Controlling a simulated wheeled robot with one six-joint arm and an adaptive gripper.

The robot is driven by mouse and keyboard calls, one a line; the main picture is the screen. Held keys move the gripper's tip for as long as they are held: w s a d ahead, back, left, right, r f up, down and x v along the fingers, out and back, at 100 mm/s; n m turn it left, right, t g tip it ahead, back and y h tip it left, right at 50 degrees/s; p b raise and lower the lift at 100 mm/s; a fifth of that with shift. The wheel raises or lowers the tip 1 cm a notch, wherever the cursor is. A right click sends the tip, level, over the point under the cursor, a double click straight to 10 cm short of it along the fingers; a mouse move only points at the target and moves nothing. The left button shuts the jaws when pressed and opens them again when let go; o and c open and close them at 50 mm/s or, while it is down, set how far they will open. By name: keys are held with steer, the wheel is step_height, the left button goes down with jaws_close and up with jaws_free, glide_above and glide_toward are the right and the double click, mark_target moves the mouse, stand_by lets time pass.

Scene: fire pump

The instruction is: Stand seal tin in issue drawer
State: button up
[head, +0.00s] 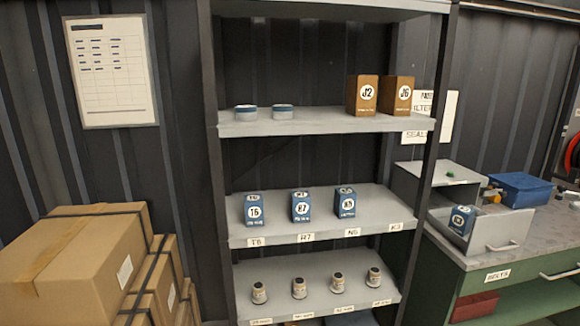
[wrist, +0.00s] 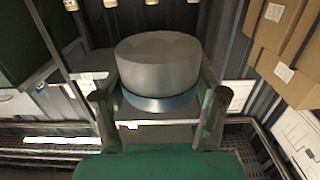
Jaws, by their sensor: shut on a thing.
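A round grey tin with a blue band (wrist: 158,62) fills the middle of the wrist view. My gripper (wrist: 160,112) is shut on it, with one finger on each side; neither shows in the head view. An open grey drawer (head: 497,232) with a handle on its front sticks out of a small cabinet (head: 437,174) on the workbench in the head view. A dark blue labelled box (head: 461,219) stands in the drawer. Part of the drawer floor is hidden by its walls.
Two similar tins (head: 246,112) (head: 283,112) stand on the upper shelf (head: 315,126), left of two brown boxes (head: 378,97). Blue boxes (head: 300,206) and small jars (head: 299,288) stand on lower shelves. A blue bin (head: 521,187) is on the workbench behind the drawer. Cartons (head: 75,260) stand at left.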

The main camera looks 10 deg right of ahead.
steer(key=w+r, duration=2.3)
steer(key=r, duration=0.1)
steer(key=w+r+h, duration=0.1)
steer(key=w+r, duration=0.2)
steer(key=r, duration=0.6)
steer(key=w+r, duration=0.4)
steer(key=r, duration=0.5)
steer(key=s+d+r+m+h, duration=0.1)
steer(key=s+r, duration=0.2)
steer(key=r, duration=1.5)
steer(key=s+d+r+m+h, duration=0.1)
steer(key=s+r, duration=0.2)
steer(key=r, duration=1.5)
steer(key=shift+r+h, duration=0.3)
steer(key=shift+r, duration=0.05)
